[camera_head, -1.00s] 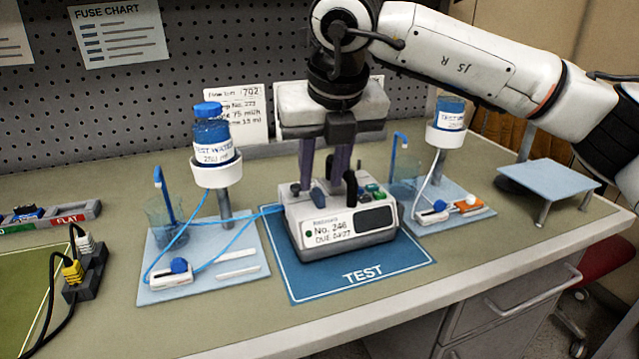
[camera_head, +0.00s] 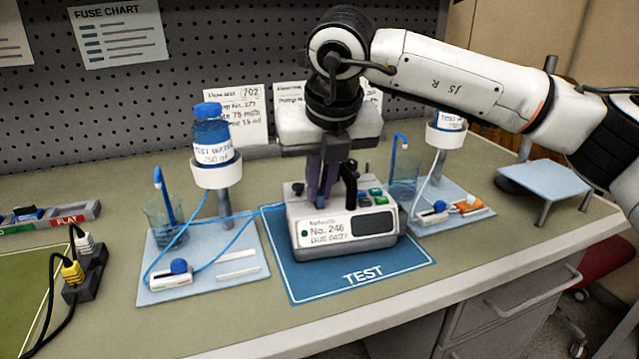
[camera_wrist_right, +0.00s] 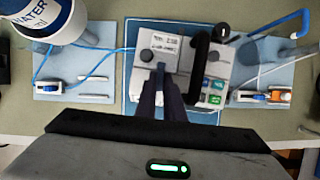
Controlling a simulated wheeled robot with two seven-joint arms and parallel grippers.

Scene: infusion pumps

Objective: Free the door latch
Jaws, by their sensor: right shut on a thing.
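The infusion pump (camera_head: 345,225), a white box labelled No. 246 with a dark screen, sits on the blue TEST mat (camera_head: 375,272). My right gripper (camera_head: 322,200) points down onto the left part of the pump's top. In the wrist view its dark fingers (camera_wrist_right: 165,98) are shut on a small grey-blue latch lever (camera_wrist_right: 161,76), which they mostly hide. A black upright handle (camera_head: 350,180) stands just right of the fingers, apart from them in the wrist view. My left gripper is not in view.
A stand with a test water bottle (camera_head: 211,140) and blue tubing is left of the pump. Another stand (camera_head: 447,215) is close on the right, with a beaker (camera_head: 403,178). A small raised platform (camera_head: 545,180) stands farther right. The bench front is clear.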

